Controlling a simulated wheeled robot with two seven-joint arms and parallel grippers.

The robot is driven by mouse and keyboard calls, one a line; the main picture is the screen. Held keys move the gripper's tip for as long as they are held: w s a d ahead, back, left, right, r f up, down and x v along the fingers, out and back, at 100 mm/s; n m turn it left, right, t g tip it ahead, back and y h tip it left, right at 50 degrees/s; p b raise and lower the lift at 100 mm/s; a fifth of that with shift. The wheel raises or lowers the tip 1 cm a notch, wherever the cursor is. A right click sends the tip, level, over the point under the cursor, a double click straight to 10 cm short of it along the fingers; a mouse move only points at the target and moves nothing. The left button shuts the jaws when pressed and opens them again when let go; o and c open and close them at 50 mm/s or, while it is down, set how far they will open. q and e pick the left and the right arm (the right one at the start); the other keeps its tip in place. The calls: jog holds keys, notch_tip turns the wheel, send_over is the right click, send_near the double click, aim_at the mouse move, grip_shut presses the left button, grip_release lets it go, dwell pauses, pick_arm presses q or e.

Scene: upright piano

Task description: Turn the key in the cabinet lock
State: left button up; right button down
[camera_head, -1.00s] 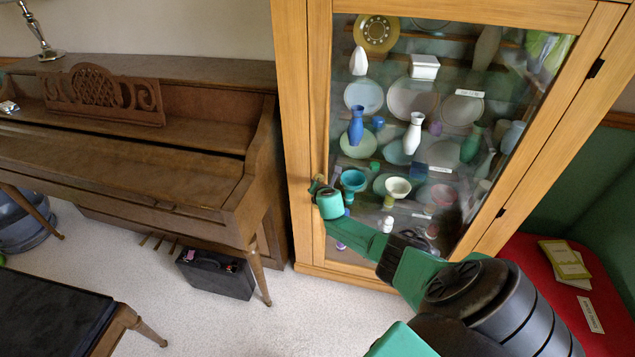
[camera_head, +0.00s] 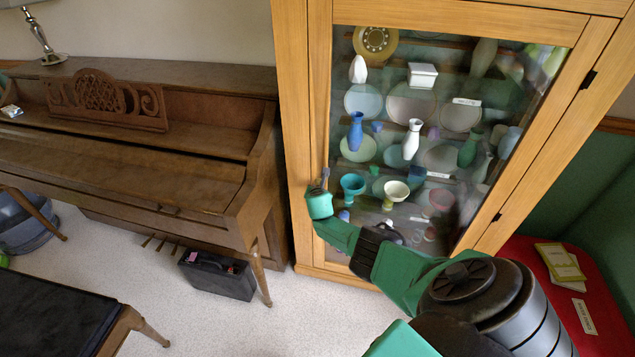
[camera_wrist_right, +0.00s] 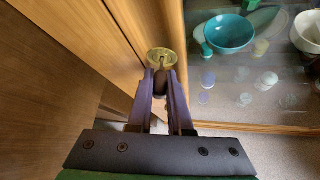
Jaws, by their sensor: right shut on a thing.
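The wooden cabinet (camera_head: 297,120) has a glass door with a tall left stile. Its round brass lock (camera_wrist_right: 158,54) is on the door frame, at the top middle of the right wrist view. My right gripper (camera_wrist_right: 160,77) is right at the lock, its fingers shut on a small dark thing that appears to be the key (camera_wrist_right: 161,71). The key is mostly hidden between the fingertips, and its angle cannot be made out. In the head view my right gripper (camera_head: 324,178) is small against the door's left stile. My left gripper is not in view.
Vases, bowls and plates stand behind the glass, including a teal bowl (camera_wrist_right: 229,33). An upright piano (camera_head: 150,170) stands close on the left. A black case (camera_head: 217,277) lies on the carpet below it. A red surface with booklets (camera_head: 560,264) is at the right.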

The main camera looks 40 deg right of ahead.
jog(key=shift+w+a, duration=0.1)
jog(key=shift+a, duration=0.05)
jog(key=shift+a+r+g, duration=0.1)
jog(key=shift+g, duration=0.2)
jog(key=shift+f+n+g+h, duration=0.2)
jog(key=shift+n+g+h, duration=0.1)
jog(key=shift+n, duration=0.1)
jog(key=shift+n+g+h+b, duration=0.3)
jog(key=shift+g+h+b, duration=0.1)
jog(key=shift+b, duration=0.25)
jog(key=c, duration=1.3)
grip_release()
jog(key=shift+b, duration=0.3)
jog(key=o, duration=0.5)
jog(key=shift+d, duration=0.2)
jog(key=shift+o, duration=0.2)
jog(key=shift+r, duration=0.1)
